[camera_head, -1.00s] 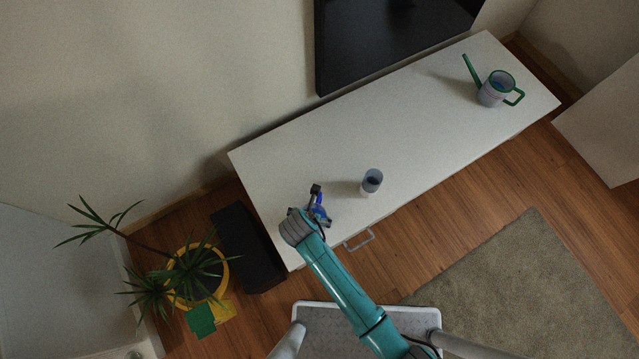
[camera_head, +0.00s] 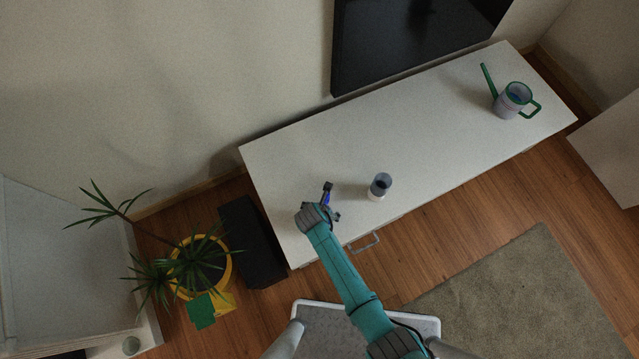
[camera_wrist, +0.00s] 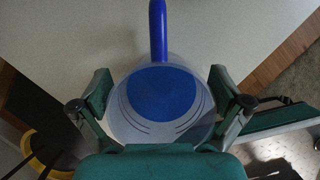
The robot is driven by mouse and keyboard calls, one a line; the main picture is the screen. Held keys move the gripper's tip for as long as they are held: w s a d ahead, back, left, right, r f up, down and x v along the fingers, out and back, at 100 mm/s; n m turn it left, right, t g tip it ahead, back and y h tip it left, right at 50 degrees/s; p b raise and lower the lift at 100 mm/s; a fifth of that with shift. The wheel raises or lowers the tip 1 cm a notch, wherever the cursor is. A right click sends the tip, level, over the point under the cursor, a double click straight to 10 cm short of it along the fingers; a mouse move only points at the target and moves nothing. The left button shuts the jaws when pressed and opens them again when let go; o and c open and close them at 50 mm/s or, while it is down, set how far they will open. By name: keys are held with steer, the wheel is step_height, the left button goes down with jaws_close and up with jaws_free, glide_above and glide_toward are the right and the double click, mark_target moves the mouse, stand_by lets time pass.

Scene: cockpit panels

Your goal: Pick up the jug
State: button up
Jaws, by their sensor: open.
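The jug (camera_wrist: 128,118) fills the middle of the wrist view, seen from above. It is a pale grey round vessel with a blue inside and a blue handle or spout (camera_wrist: 158,30) pointing up the picture. My gripper (camera_wrist: 160,96) is open, with one finger on each side of the jug. I cannot tell whether the fingers touch it. In the head view my gripper (camera_head: 320,213) is over the near left part of the white cabinet and hides most of the jug; only a small blue part (camera_head: 327,198) shows.
A grey cup (camera_head: 380,186) stands on the white cabinet (camera_head: 440,120) just right of my gripper. A watering can (camera_head: 508,104) with green spout and handle stands at the far right end. A dark screen (camera_head: 400,45) is behind. A black box (camera_head: 250,240) and potted plant (camera_head: 229,268) are left.

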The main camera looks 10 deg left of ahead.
steer(key=shift+w+f, duration=0.1)
steer(key=shift+f, duration=0.2)
steer(key=c, duration=1.3)
steer(key=shift+o, duration=0.2)
steer(key=shift+r, duration=0.1)
